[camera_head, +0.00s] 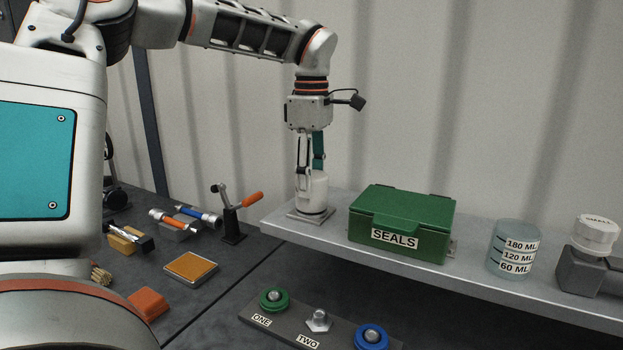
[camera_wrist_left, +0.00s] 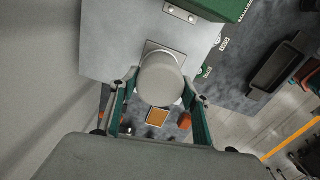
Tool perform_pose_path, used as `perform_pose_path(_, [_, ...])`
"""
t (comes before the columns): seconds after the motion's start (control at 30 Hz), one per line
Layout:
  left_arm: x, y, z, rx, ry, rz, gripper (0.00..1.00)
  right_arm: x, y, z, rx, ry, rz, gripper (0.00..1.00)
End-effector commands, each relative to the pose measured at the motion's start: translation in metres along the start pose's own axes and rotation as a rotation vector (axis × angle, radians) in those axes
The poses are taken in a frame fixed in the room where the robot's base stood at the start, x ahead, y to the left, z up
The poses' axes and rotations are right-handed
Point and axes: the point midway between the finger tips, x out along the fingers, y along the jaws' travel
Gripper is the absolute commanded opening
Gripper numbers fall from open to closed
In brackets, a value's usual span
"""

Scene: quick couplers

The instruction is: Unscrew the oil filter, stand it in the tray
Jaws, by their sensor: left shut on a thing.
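The oil filter, a white cylinder (camera_head: 314,196), stands upright on a small square metal plate or tray (camera_head: 297,215) at the left end of the grey shelf. I cannot tell whether it is screwed down there. My left gripper (camera_head: 311,172) points straight down from above and is shut on the filter's upper part. In the left wrist view, the filter's round end (camera_wrist_left: 160,78) lies between my two green-lined fingers (camera_wrist_left: 159,100), with the square plate (camera_wrist_left: 150,47) showing around it. My right gripper is not in view.
A green SEALS box (camera_head: 403,222) stands right of the filter, then a graduated beaker (camera_head: 514,248) and a white-capped grey block (camera_head: 590,262). Below left are an upright orange-handled lever (camera_head: 236,212), a framed yellow pad (camera_head: 191,267) and a labelled coupler strip (camera_head: 290,318).

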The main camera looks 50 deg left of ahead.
Motion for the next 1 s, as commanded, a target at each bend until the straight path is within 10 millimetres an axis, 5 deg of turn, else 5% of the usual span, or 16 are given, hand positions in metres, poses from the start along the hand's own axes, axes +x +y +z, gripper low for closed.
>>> perform_pose_path(0.2, [0.0, -0.001, 0.0, -0.353, 0.0, -0.001, 0.26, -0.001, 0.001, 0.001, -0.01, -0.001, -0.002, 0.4])
perform_pose_path(1.0, [-0.027, -0.001, 0.0, -0.349, -0.002, 0.002, 0.26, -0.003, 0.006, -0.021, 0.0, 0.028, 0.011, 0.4])
